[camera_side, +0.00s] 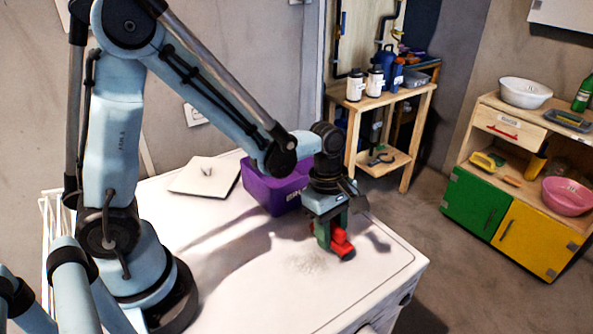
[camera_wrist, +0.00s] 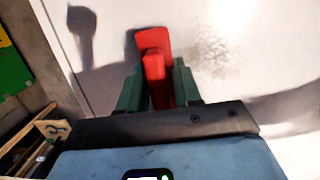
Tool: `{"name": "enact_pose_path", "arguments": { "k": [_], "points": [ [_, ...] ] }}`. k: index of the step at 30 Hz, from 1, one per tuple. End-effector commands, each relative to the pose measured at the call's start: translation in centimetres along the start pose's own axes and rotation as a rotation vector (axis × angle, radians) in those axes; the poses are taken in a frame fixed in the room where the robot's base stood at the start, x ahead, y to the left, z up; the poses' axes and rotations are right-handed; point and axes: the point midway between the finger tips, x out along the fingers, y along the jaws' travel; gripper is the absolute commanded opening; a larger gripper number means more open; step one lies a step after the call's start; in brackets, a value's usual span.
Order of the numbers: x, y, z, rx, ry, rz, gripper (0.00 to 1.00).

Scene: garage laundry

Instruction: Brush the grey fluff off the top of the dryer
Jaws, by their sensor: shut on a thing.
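The dryer (camera_side: 235,292) is a white box with a flat top, and it fills much of the wrist view (camera_wrist: 270,25). A patch of grey fluff (camera_side: 305,264) lies on its top as a thin scatter of specks. The fluff also shows in the wrist view (camera_wrist: 208,55), to the right of the red tool. My gripper (camera_side: 327,238) has green fingers, shut on a red tool (camera_side: 342,243) low over the dryer top. The red tool also shows in the wrist view (camera_wrist: 155,60). Its bristles, if any, are hidden, and I cannot tell whether it touches the top.
A purple bin (camera_side: 262,187) stands on the dryer behind my gripper. A white square plate (camera_side: 205,176) lies left of it. A wooden stand (camera_side: 385,100) with bottles and a cabinet with green and yellow doors (camera_side: 515,220) stand beyond. The dryer's front top is clear.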

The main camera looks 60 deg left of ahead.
Motion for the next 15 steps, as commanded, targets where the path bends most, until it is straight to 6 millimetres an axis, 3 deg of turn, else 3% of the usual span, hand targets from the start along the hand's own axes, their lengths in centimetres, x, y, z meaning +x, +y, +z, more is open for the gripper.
{"name": "enact_pose_path", "arguments": {
  "k": [2, 15],
  "points": [
    [-2.0, -0.2, 0.3, 0.0, 0.0, -0.001, 0.0],
    [-5.7, -0.2, 0.9, 0.0, 0.0, -0.001, 0.0]
  ]
}}
